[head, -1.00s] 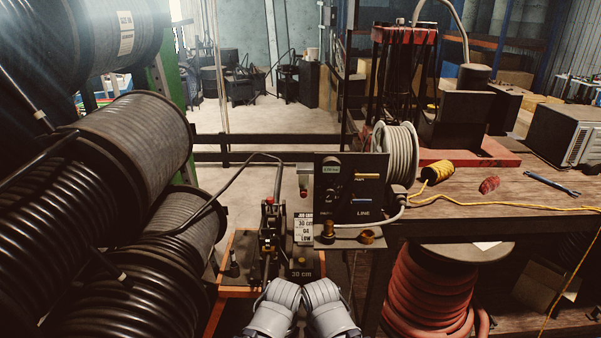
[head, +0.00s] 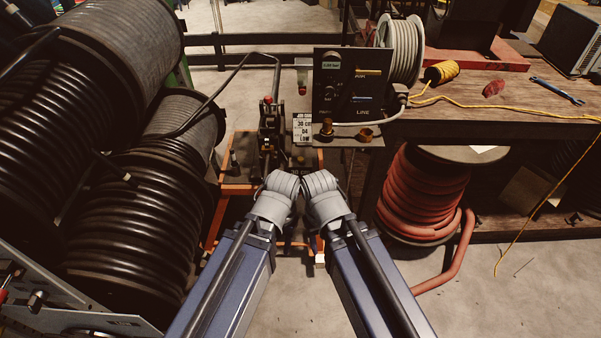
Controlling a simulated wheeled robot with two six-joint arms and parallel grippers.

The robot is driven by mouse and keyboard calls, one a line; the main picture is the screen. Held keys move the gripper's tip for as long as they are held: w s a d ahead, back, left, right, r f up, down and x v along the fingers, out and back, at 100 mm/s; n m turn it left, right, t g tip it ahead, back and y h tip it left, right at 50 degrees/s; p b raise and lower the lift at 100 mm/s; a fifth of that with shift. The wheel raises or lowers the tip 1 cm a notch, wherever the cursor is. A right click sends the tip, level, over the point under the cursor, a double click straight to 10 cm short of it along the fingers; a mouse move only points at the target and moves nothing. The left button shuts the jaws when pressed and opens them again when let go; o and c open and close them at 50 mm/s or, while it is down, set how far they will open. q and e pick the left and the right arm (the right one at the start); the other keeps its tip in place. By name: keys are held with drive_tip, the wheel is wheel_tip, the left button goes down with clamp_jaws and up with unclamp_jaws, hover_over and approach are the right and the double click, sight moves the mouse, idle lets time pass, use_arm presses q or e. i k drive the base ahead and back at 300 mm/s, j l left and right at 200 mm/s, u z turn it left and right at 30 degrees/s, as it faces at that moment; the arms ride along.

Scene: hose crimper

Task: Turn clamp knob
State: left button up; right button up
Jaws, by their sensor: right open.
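A black clamp device (head: 270,130) stands on an orange-framed bench (head: 238,188) at picture centre, with a small red knob (head: 268,100) on top. A small dark upright post (head: 234,158) stands to its left. Brass knobs (head: 326,130) sit below the black panel (head: 345,85). I cannot tell which of these is the clamp knob. My right arm ends in a grey rounded joint at my right gripper (head: 320,182), close in front of the bench and apart from the knobs. It is open, its fingers barely discernible. My left arm's grey joint is beside it; its fingers are hidden.
Large black hose reels (head: 130,210) fill the left side. A wooden workbench (head: 470,122) on the right carries a cable reel (head: 402,50), yellow cord (head: 440,72) and blue wrench (head: 558,90). A red hose reel (head: 425,200) stands below.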

sight(268, 130)
drive_tip(key=i+u, duration=0.2)
drive_tip(key=i, duration=0.3)
drive_tip(key=i+l+u, duration=0.2)
drive_tip(key=i, duration=0.35)
